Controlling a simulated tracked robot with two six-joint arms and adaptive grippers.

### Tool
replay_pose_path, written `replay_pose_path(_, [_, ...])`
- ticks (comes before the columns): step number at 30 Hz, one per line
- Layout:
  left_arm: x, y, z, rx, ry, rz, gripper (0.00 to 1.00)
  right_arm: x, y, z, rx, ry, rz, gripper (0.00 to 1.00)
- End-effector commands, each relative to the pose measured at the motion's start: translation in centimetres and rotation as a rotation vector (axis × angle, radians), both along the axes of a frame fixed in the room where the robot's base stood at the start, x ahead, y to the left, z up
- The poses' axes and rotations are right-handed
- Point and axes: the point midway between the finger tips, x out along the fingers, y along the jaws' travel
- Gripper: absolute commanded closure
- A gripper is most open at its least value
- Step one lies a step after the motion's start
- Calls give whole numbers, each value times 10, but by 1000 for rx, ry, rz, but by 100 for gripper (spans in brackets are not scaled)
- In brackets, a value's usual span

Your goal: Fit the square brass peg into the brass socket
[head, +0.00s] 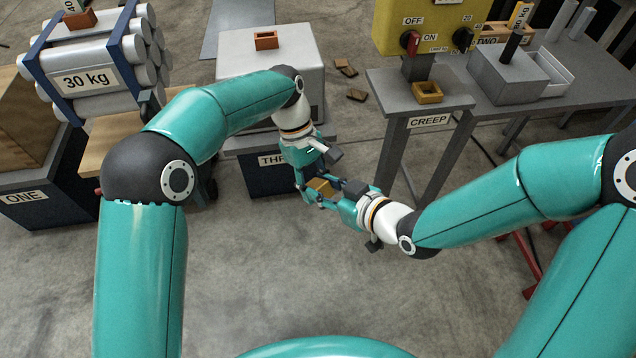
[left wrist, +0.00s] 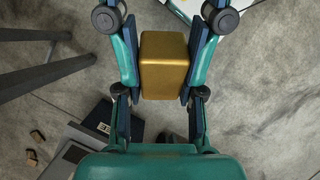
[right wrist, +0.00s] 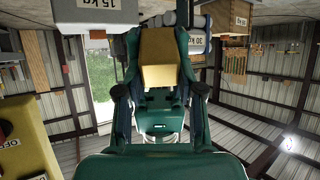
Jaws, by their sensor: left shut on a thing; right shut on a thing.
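The square brass peg (head: 320,187) is up in the air near the middle of the head view, between my two grippers. My left gripper (head: 313,189) is shut on it from above. My right gripper (head: 332,190) is shut on it from the right. The peg fills the jaws in the left wrist view (left wrist: 165,66) and in the right wrist view (right wrist: 165,58). The brass socket (head: 428,92), a low square ring with an open top, sits on the grey stand labelled CREEP, apart from both grippers. Fingers hide part of the peg in the head view.
A yellow control box (head: 432,24) with ON/OFF knob overhangs behind the socket. A grey block with a dark post (head: 508,72) stands to its right. Brown square rings sit on the white box (head: 266,40) and the 30 kg cylinders (head: 82,19). Brown pieces (head: 356,95) lie on the floor.

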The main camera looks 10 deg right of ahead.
Motion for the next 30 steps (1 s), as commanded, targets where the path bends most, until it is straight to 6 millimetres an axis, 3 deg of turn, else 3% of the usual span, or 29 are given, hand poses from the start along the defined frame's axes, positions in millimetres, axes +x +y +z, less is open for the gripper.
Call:
replay_pose_path(3, [2, -9, 0, -18, -14, 7, 100, -5, 9, 2, 0, -9, 32, 100])
replay_pose_path(4, [2, -9, 1, -18, -14, 7, 100, -6, 9, 2, 0, -9, 33, 58])
replay_pose_path(9, [2, -9, 0, -17, -15, 7, 100, -5, 8, 2, -1, -8, 32, 34])
replay_pose_path(30, [2, -6, 1, -12, -12, 6, 100, -3, 6, 7, -1, -9, 23, 34])
